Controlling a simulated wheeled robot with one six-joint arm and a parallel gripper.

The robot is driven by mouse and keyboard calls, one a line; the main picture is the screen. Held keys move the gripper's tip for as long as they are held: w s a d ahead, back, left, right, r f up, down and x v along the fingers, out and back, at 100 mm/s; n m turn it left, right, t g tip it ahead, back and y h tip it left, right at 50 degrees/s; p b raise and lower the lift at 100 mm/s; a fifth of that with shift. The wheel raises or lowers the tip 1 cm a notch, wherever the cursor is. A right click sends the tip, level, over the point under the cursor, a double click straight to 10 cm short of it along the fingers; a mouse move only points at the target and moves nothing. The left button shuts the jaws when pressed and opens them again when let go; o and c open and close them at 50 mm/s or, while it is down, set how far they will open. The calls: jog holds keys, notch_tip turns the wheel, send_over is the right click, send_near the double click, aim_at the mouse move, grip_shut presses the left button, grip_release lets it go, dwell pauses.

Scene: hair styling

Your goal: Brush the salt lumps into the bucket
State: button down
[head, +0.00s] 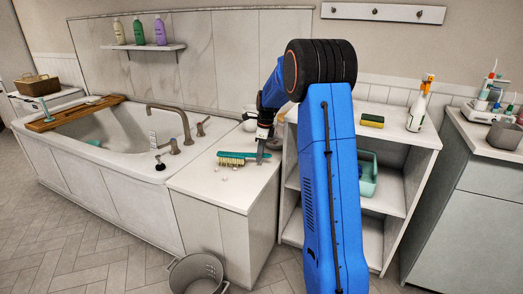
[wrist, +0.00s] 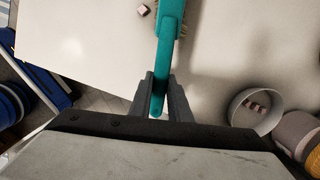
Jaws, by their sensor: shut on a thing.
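A brush (head: 232,160) with a teal handle and pale bristles is at the top of a white cabinet (head: 205,187) beside the bathtub. My gripper (head: 262,152) is shut on its teal handle, which also shows between the fingers in the wrist view (wrist: 165,65). A few small pale salt lumps (head: 223,179) lie on the cabinet top in front of the brush. One lump (wrist: 143,10) shows left of the brush in the wrist view.
A round white bowl (wrist: 256,110) holding small pieces is right of my gripper in the wrist view. The bathtub (head: 125,135) with its tap is at the left. An open shelf (head: 365,140), with a sponge (head: 372,121) and spray bottle (head: 418,108) on top, is at the right.

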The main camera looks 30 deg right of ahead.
jog(key=s+a, duration=0.5)
jog(key=a, duration=0.2)
jog(key=s+a, duration=0.5)
jog(key=a, duration=0.2)
jog(key=s+a, duration=0.6)
jog(key=a, duration=0.1)
jog(key=shift+s+a+f, duration=0.1)
jog(key=shift+a, duration=0.3)
jog(key=shift+a+r, duration=0.1)
jog(key=shift+r, duration=0.15)
notch_tip(320, 180, up, 7)
jog(key=shift+w+d, duration=0.2)
jog(key=shift+d, duration=0.25)
dwell(1.0)
